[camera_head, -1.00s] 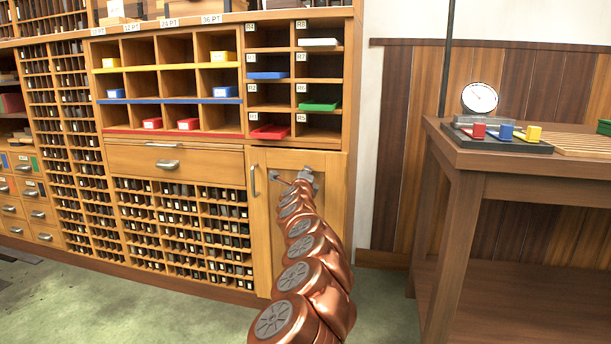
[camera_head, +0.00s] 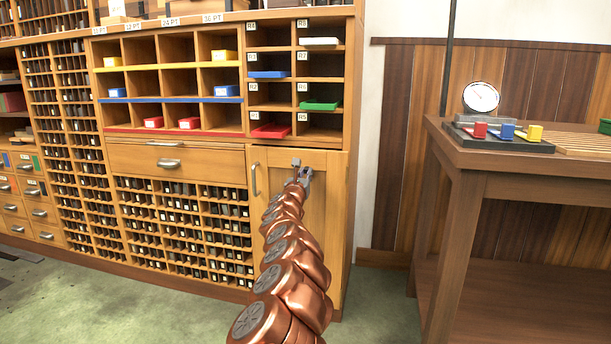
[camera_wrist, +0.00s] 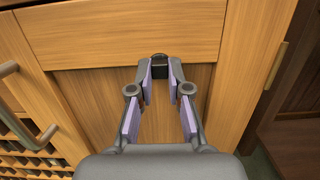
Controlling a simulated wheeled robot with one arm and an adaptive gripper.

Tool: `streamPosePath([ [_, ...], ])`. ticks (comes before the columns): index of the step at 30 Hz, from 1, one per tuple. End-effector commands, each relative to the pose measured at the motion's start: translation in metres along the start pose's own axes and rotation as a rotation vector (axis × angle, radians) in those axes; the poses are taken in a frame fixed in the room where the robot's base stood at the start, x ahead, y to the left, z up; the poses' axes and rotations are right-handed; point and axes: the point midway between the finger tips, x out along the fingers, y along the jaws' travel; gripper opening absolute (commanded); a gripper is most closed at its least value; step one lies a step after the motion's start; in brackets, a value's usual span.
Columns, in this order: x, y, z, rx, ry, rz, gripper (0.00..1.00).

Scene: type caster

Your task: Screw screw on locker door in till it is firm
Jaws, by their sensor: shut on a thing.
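The locker door (camera_head: 326,225) is a light wooden panel at the lower right of the cabinet, and it looks closed. My gripper (camera_head: 301,170) is at the upper part of this door. In the wrist view, my gripper (camera_wrist: 160,79) points at the door's top rail, with its purple-padded fingers closing at the tips around a small dark screw (camera_wrist: 160,66). Only the screw's dark head shows between the fingertips; its shaft is hidden. I cannot tell how deep it sits. In the head view the screw is too small to make out.
A grey door handle (camera_head: 254,179) is left of my gripper, and it also shows at the left in the wrist view (camera_wrist: 22,105). Open compartments with coloured trays (camera_head: 270,131) lie above the door. A wooden table (camera_head: 480,160) stands at right. Green floor is free in front.

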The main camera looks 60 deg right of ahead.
Motion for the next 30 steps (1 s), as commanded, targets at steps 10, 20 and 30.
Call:
streamPosePath([
  [10,0.0,-0.0005,-0.0011,0.053,0.002,-0.009,0.27],
  [20,-0.0002,0.0006,-0.0004,0.05,0.001,-0.007,0.46],
  [30,-0.0039,-0.0004,-0.0022,0.051,0.004,-0.008,0.46],
])
